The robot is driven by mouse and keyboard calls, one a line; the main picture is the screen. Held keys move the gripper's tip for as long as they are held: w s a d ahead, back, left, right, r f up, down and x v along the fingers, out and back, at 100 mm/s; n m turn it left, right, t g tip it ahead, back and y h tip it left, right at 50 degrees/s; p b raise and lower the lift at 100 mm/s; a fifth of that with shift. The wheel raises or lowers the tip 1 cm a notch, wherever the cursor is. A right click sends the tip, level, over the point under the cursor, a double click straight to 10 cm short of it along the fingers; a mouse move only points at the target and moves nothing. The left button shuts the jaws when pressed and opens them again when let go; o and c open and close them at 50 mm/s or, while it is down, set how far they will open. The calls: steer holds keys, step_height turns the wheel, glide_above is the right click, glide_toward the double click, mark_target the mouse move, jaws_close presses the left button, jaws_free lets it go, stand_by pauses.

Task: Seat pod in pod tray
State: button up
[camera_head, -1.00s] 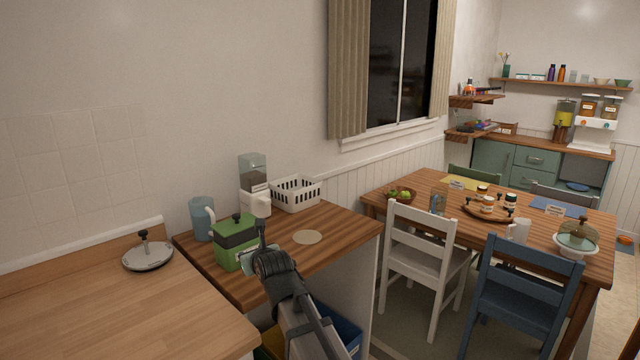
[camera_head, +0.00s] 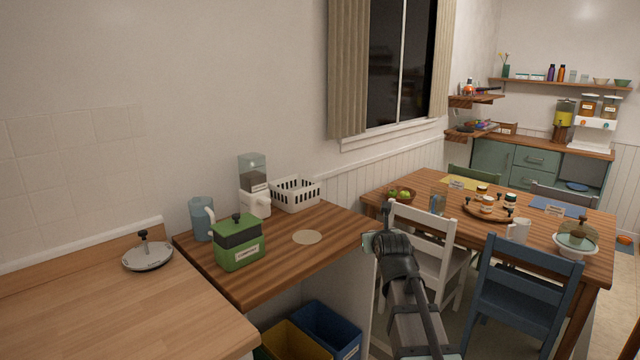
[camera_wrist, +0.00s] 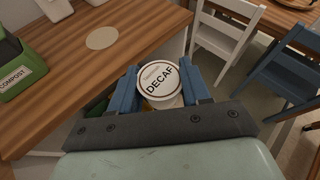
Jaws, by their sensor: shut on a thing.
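The pod (camera_wrist: 158,79) is a small white cup with a round lid marked DECAF. In the wrist view my gripper (camera_wrist: 160,84) is shut on it, one blue finger on each side, with the lid facing the camera. In the head view my gripper (camera_head: 374,243) is off the right end of the wooden counter, in front of the white chair. The pod cannot be made out there. I cannot tell any pod tray for certain; a round wooden tray (camera_head: 475,212) with several small jars stands on the dining table.
The counter (camera_head: 290,262) holds a green compost bin (camera_head: 240,253), a blue pitcher (camera_head: 201,222), a white dispenser (camera_head: 254,192), a white basket (camera_head: 296,194) and a flat beige disc (camera_head: 307,237). White (camera_head: 425,252) and blue (camera_head: 520,295) chairs stand before the dining table (camera_head: 590,262).

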steer(key=shift+d, duration=0.95)
steer(key=s+a+f+n+y, duration=0.1)
steer(key=s+a+n+y, duration=0.15)
steer(key=a, duration=1.85)
steer(key=n+g+y, duration=1.1)
steer(key=n+g, duration=0.2)
steer(key=n, duration=0.2)
glide_above(104, 338)
step_height(104, 338, down, 2)
steer(key=shift+f, duration=4.9)
steer(key=shift+f, duration=0.15)
